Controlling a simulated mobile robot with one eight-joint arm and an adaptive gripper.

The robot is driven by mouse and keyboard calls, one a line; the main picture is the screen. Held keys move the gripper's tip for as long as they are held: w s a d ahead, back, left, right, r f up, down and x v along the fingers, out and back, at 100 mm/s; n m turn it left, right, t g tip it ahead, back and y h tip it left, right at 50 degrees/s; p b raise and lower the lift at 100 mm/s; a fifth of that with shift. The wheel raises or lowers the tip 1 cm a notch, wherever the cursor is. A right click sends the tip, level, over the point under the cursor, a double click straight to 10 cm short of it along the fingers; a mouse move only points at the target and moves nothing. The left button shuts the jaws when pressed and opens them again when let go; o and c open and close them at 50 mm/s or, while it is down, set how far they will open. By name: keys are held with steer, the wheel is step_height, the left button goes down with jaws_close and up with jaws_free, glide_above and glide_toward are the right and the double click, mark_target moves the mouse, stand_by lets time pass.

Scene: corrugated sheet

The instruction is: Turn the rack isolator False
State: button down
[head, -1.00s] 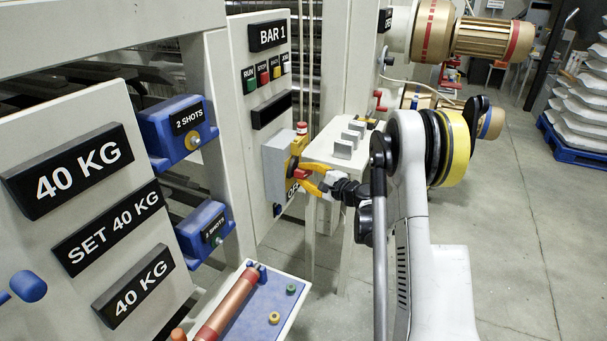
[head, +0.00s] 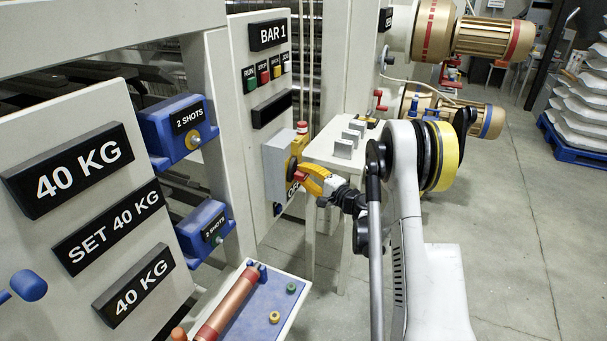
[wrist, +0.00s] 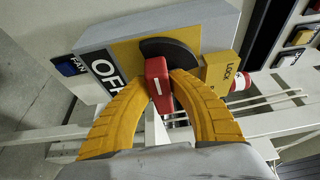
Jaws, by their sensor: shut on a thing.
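The rack isolator is a grey box (head: 277,165) on the white panel under the BAR 1 sign, with a yellow plate on its face. In the wrist view its red handle (wrist: 158,84) sits over a black disc (wrist: 170,50) on the yellow plate (wrist: 127,50). An OFF label (wrist: 104,72) is beside it, and a yellow LOCK tab (wrist: 222,75) is on the other side. My gripper (head: 305,177) is at the box front. In the wrist view its yellow fingers (wrist: 160,92) close on both sides of the red handle. The handle's base is partly hidden.
A small white table (head: 335,150) with grey blocks stands just behind my gripper. RUN and STOP buttons (head: 262,76) are above the isolator. A blue tray (head: 260,310) with a copper roller is at the front. Open floor (head: 530,220) lies to the right.

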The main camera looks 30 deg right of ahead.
steer(key=c, duration=1.2)
jaws_free()
steer(key=v, duration=1.2)
steer(key=shift+a+r, duration=0.1)
